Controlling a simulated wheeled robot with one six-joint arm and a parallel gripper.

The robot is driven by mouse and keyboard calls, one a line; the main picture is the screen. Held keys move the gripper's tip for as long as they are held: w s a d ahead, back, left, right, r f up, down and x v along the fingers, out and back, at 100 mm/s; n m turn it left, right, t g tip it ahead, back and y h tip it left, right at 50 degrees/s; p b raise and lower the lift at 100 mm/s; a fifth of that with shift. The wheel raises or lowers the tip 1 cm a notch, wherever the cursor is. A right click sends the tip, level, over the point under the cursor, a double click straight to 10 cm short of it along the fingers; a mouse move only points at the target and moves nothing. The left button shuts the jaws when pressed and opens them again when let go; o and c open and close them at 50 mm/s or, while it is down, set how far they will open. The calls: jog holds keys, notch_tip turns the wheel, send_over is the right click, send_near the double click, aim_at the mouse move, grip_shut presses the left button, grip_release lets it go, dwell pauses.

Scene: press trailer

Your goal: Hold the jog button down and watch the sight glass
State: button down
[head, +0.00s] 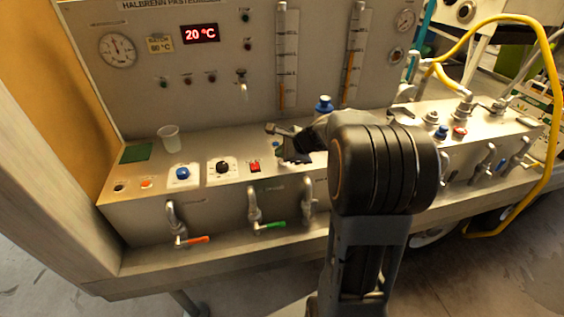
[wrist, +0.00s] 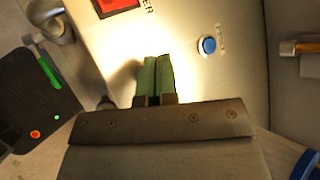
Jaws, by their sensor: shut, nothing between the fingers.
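Two upright glass tubes with orange columns, left (head: 287,60) and right (head: 354,60), stand on the back panel. A round glass port (head: 397,55) sits farther right.
Another blue button (head: 183,173) and a black dial (head: 222,167) lie left on the console. A clear cup (head: 169,138) stands behind them. A blue-topped knob (head: 323,104) rises behind my arm. Taps with orange (head: 195,239) and green (head: 269,226) handles hang in front.

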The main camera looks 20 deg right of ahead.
aim_at(282, 163)
jog(key=shift+f, duration=0.1)
jog(key=shift+f+b, duration=0.35)
jog(key=shift+b, duration=0.05)
jog(key=shift+f+b, duration=0.3)
jog(key=shift+f, duration=0.05)
dwell(1.9)
jog(key=shift+r, duration=0.15)
dwell(3.4)
jog(key=shift+r+p, duration=0.7)
jog(key=shift+r, duration=0.1)
jog(key=shift+r+p, duration=2.1)
jog(key=shift+r, duration=0.3)
